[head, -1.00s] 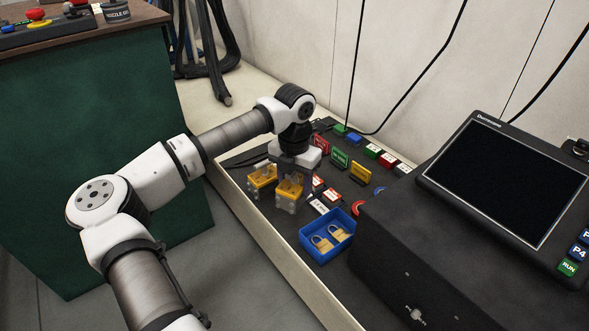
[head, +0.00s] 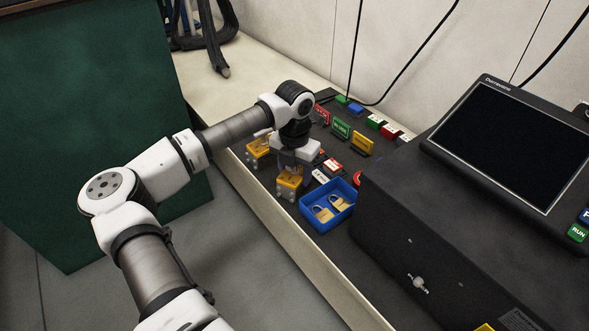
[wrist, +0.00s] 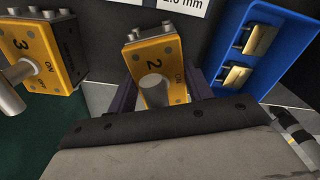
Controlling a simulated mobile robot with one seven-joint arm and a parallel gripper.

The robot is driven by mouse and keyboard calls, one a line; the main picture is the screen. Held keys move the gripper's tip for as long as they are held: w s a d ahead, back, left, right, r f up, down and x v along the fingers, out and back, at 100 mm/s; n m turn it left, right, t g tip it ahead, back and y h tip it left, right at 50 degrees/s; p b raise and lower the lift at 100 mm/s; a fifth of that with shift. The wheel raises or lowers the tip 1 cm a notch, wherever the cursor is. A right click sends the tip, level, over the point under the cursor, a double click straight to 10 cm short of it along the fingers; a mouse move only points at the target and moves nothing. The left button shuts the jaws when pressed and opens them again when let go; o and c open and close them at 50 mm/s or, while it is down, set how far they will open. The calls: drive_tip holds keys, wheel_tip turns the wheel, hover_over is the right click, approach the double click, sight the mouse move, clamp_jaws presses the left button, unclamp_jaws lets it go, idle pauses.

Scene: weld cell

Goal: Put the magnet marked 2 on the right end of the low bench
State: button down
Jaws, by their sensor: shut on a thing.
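The yellow magnet marked 2 (wrist: 153,65) is in the middle of the wrist view, with a grey knob on its face. My gripper (wrist: 163,93) is shut on it, one dark finger on each side. In the head view, my gripper (head: 290,166) points down and the magnet (head: 290,185) shows below it, left of the blue tray. I cannot tell whether its underside touches the surface. The cream-edged bench (head: 262,198) with a dark top runs below the arm; I cannot tell whether it is the low bench.
A second yellow magnet, marked 3 (wrist: 40,55), stands left of the held one. The blue tray (head: 318,222) holds padlocks. A dark box (head: 400,240) with a screen (head: 500,145) fills the right. Coloured tags (head: 345,130) stand behind. A green cabinet (head: 90,140) is at left.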

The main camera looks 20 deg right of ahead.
drive_tip(key=c, duration=0.6)
unclamp_jaws()
drive_tip(key=shift+f, duration=0.1)
wheel_tip(320, 180, up, 12)
drive_tip(key=p, duration=0.5)
drive_tip(key=shift+r, duration=0.2)
